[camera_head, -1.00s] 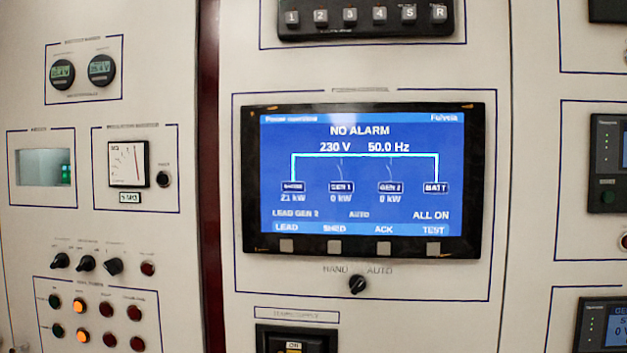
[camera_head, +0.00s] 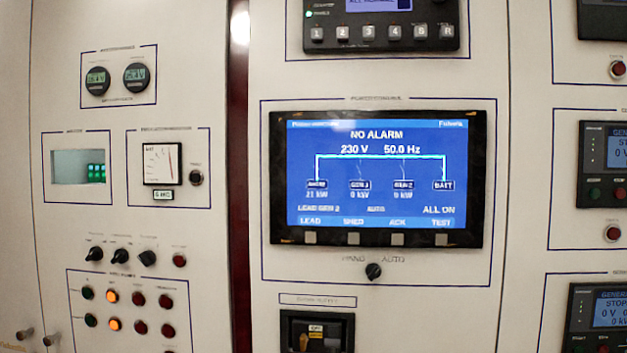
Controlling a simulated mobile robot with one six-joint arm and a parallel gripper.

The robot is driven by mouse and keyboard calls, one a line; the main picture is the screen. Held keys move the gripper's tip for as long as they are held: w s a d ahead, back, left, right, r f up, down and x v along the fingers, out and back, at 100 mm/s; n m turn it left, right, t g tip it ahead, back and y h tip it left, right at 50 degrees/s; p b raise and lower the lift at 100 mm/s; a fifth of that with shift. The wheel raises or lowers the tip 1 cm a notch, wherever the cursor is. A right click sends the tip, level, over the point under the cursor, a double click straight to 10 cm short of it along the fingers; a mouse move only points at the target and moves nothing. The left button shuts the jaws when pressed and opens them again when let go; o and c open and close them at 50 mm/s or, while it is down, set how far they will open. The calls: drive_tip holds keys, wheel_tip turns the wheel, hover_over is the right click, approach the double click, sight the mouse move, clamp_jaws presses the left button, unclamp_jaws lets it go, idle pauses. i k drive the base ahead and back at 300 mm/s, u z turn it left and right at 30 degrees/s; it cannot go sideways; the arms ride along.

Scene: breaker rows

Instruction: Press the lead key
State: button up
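The lead key (camera_head: 310,237) is a small grey square button on the lower bezel of a black-framed display (camera_head: 384,172). It is the leftmost key of the row, right under the on-screen label LEAD. The blue screen reads NO ALARM, 230 V, 50.0 Hz, LEAD GEN 2, AUTO and ALL ON. Further right in the row are the keys under SHED (camera_head: 353,238), ACK (camera_head: 397,239) and TEST (camera_head: 441,240). Nothing covers the lead key. My gripper is not in view.
A HAND/AUTO rotary knob (camera_head: 373,271) sits below the display. A keypad (camera_head: 383,33) is above it, and a black switch unit (camera_head: 316,331) is below. Knobs and lamps fill the left panel (camera_head: 125,230). Generator controllers (camera_head: 604,163) line the right panel. The panel fronts look flat.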

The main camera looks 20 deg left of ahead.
sight(311, 236)
drive_tip(key=u, duration=0.85)
drive_tip(key=k, duration=1)
drive_tip(key=i, duration=0.8)
drive_tip(key=u, duration=0.05)
